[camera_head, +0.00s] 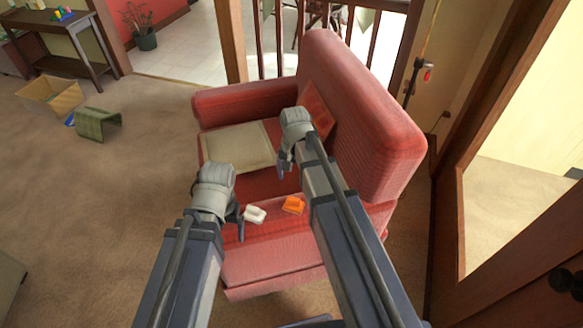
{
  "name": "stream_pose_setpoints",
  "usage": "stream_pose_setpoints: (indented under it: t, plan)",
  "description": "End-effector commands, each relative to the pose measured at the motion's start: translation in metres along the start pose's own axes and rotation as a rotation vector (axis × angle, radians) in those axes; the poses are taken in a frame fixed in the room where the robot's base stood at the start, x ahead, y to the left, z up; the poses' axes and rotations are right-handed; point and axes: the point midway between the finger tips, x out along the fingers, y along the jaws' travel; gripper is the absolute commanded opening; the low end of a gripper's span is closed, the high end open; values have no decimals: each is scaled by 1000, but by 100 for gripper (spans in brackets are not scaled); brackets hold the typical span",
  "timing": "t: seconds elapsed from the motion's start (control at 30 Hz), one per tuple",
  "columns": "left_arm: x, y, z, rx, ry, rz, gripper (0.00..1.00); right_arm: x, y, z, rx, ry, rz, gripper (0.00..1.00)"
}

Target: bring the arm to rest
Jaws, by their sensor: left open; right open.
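My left gripper (241,221) is open over the front left part of a red armchair (270,262). No object shows between its fingers. My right gripper (284,166) is open above the seat of the armchair, further back, with nothing seen in it. My two forearms come in from the bottom of the view and hide part of the chair. A small white object (254,214) and an orange object (293,205) lie on the chair between my arms, close to the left gripper.
A beige cushion (238,146) and a red cushion (316,108) are on the armchair. A cardboard box (50,95) and a green item (97,123) stand on the carpet at left. A dark table (62,32) is behind. A wooden door frame (450,240) is at right.

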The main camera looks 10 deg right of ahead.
Motion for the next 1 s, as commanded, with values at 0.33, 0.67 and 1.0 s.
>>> stream_pose_setpoints:
  t: [0.33, 0.67, 1.0]
  plan:
    - [16, 2, -1, 0, 0, 0, 91, 16, 0, 0, 0, 0, 0, 90]
    - [54, 5, -3, 0, 0, 0, 91, 55, 0, 0, 0, 0, 0, 90]
    - [97, 9, -6, 0, 0, 0, 91, 98, 0, 0, 0, 0, 0, 90]
